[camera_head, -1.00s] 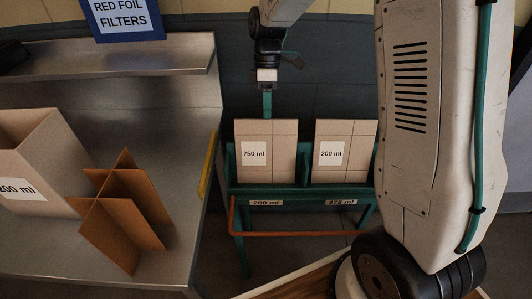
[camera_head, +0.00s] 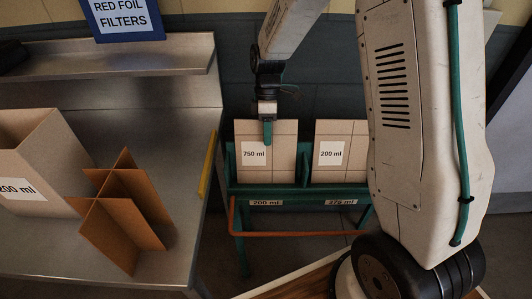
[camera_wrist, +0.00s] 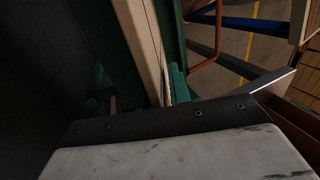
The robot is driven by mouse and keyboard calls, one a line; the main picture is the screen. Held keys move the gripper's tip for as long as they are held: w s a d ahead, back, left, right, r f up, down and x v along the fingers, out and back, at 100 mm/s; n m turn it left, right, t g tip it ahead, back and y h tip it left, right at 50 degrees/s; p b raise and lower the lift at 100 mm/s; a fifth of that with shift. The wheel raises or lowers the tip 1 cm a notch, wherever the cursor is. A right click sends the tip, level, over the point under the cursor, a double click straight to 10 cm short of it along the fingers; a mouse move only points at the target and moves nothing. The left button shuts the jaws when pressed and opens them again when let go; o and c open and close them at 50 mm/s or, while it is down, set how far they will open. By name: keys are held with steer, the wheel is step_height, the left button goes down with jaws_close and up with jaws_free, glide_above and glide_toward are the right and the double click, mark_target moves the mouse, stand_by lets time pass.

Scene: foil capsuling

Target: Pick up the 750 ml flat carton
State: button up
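The 750 ml flat carton (camera_head: 280,163) stands upright in the left bay of a green rack (camera_head: 232,190), its white label facing me. My gripper (camera_head: 267,133) points down at its top edge, with one green finger in front of the carton. In the wrist view the carton (camera_wrist: 150,45) shows as a pale upright edge. There my gripper (camera_wrist: 138,84) has one green finger close to the carton's right side and another, dim, to its left. The fingers look apart, straddling the carton. Whether either touches it is hard to tell.
A 200 ml flat carton (camera_head: 340,165) stands in the right bay. The rack's labels read 200 ml at left and 375 ml at right. A steel bench (camera_head: 180,240) at left holds an open 200 ml box (camera_head: 40,165) and a brown divider (camera_head: 125,215).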

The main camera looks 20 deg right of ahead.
jaws_close()
steer(key=shift+r, duration=0.1)
